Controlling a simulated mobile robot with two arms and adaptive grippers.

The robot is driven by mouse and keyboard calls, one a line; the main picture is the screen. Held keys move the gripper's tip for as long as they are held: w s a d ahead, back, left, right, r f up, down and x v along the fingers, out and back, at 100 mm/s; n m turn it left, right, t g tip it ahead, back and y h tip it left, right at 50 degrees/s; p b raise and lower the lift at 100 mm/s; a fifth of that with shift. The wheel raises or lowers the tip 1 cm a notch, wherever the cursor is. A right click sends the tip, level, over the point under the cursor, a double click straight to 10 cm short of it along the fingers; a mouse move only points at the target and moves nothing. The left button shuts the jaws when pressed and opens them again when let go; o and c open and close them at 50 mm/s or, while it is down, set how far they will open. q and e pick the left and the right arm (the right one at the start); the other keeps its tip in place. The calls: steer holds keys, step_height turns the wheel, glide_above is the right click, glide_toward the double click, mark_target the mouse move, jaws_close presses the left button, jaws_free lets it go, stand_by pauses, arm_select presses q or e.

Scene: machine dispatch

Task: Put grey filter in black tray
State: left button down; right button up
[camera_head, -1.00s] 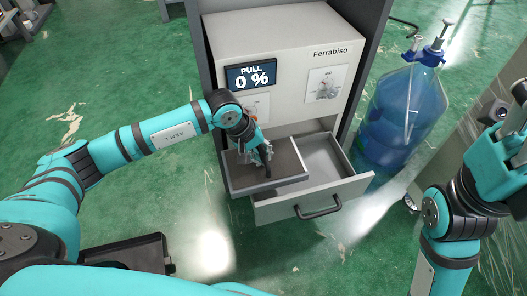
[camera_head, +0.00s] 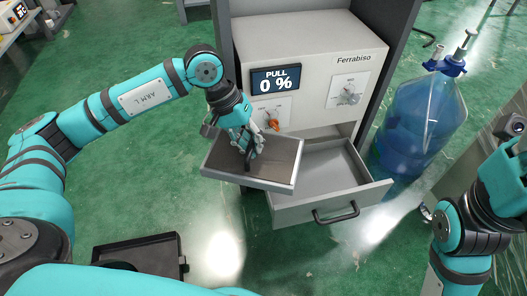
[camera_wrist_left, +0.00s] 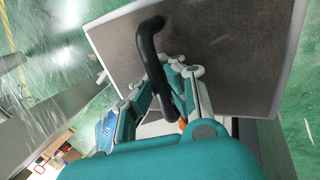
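The grey filter (camera_head: 223,163) is a shallow rectangular panel with a raised pale rim and a black handle. It hangs slightly tilted in the air, left of the open drawer and in front of the machine. My left gripper (camera_head: 250,146) is shut on the filter's handle. In the left wrist view the fingers (camera_wrist_left: 168,88) close around the black handle, with the filter's mesh face (camera_wrist_left: 225,55) behind. The black tray (camera_head: 165,248) lies on the floor at the lower left, partly hidden by my arm. My right arm shows at the right edge; its gripper is not clearly visible.
The grey machine (camera_head: 310,50) reads "PULL 0 %". Its lower drawer (camera_head: 335,170) is pulled out and looks empty. A blue water bottle (camera_head: 415,115) stands right of it. Green floor between the machine and the tray is clear.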

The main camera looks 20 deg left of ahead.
mark_target(252, 147)
arm_select(q)
steer(key=shift+s+a+r+m, duration=0.2)
steer(key=shift+s+r+m, duration=0.05)
steer(key=shift+r, duration=0.35)
steer(key=shift+s+a+r+m, duration=0.15)
steer(key=shift+s+r+m, duration=0.1)
steer(key=shift+r, duration=0.3)
steer(key=shift+s+d+r+g, duration=0.1)
steer(key=shift+s+r+g, duration=0.1)
steer(key=shift+g, duration=0.1)
steer(key=shift+w+d, duration=0.1)
steer(key=shift+d, duration=0.05)
